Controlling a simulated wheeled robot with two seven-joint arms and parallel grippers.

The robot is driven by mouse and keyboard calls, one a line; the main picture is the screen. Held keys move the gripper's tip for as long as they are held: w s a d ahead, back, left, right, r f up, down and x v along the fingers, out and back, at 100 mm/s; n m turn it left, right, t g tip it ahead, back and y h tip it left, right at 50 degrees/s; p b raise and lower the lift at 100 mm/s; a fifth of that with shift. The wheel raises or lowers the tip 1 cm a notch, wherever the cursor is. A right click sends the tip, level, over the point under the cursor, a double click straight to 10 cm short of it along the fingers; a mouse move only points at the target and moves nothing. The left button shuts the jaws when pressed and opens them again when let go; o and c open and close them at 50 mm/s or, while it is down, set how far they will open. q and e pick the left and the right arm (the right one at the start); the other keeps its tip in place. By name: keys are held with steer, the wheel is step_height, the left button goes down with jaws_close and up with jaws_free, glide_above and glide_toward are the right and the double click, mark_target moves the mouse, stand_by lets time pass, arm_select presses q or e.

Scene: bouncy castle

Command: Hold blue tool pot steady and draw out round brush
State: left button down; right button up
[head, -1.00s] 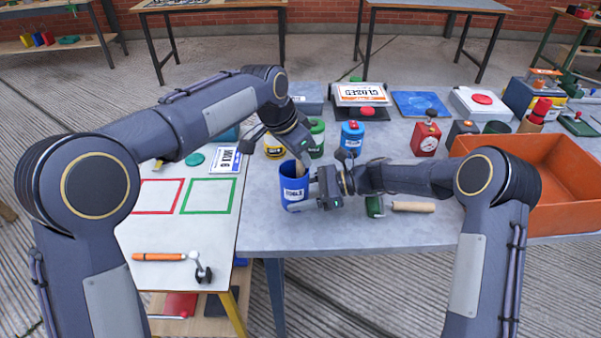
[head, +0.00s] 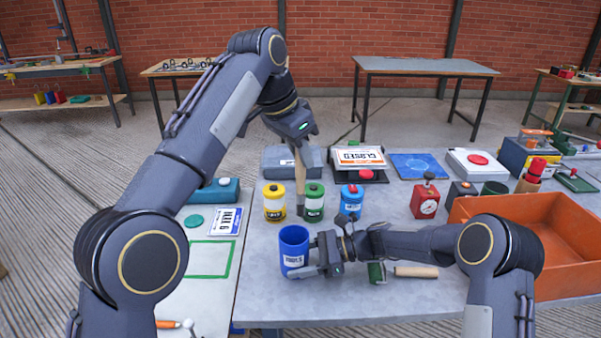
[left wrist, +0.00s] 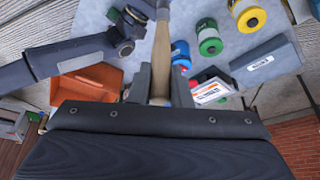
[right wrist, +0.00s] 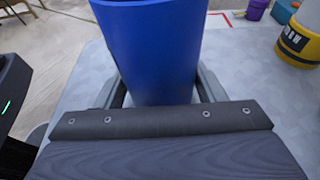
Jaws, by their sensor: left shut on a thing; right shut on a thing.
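The blue tool pot (head: 294,252) stands upright on the grey table with a white label on its front. My right gripper (head: 328,256) is shut on its side; in the right wrist view the blue pot (right wrist: 152,50) sits between the two fingers. My left gripper (head: 300,158) is raised above and behind the pot, shut on the round brush (head: 300,190). The brush hangs down with its wooden handle clear of the pot. In the left wrist view the brush handle (left wrist: 161,50) runs between the fingers. Its lower end is cut off there.
Yellow (head: 274,203), green (head: 314,203) and blue (head: 351,201) lidded cans stand behind the pot. An orange tray (head: 560,250) is at the right. A wooden-handled tool (head: 415,272) lies right of my right gripper.

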arm_select(q)
steer(key=shift+r, duration=0.55)
arm_select(e)
steer(key=o, duration=0.8)
steer(key=shift+o, duration=0.2)
